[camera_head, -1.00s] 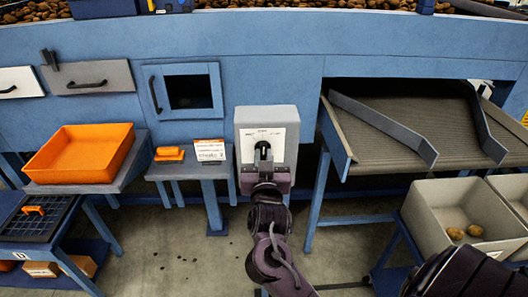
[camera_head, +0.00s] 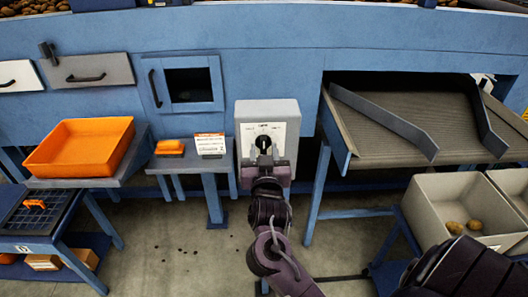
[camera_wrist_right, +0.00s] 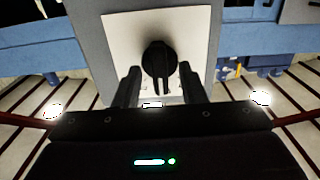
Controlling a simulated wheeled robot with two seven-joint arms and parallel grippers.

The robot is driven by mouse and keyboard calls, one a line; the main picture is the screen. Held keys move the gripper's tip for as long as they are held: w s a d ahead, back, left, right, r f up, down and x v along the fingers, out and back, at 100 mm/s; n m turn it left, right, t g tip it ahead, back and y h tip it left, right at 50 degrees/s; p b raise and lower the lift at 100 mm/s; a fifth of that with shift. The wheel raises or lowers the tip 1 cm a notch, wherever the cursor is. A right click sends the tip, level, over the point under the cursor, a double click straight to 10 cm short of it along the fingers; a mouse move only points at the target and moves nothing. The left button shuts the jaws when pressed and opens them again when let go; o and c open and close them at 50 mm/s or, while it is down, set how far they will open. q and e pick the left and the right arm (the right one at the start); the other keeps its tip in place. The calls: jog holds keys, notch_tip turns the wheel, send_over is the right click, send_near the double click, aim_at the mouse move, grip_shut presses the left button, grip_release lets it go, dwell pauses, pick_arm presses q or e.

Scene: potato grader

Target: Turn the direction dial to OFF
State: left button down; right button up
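The direction dial is a black knob (camera_wrist_right: 159,62) on a white plate (camera_wrist_right: 112,34) on a grey control box. In the head view the knob (camera_head: 263,142) is small and partly hidden by my gripper, and its labels are too small to read. My right gripper (camera_head: 266,160) is in front of the box's lower part. In the wrist view my right gripper (camera_wrist_right: 159,75) is open, with one finger on either side of the knob and gaps showing between. The knob's pointer end faces down in that view. My left gripper is not in view.
Left of the box are a small stand with a white sign (camera_head: 210,144) and an orange tray (camera_head: 80,146) on a shelf. Right are a sloped conveyor (camera_head: 400,115) and a beige bin (camera_head: 455,205) holding potatoes. Grey floor lies below.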

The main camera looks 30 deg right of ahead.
jog(key=b+v, duration=0.3)
jog(key=v, duration=0.4)
jog(key=shift+s, duration=0.35)
jog(key=shift+a, duration=0.15)
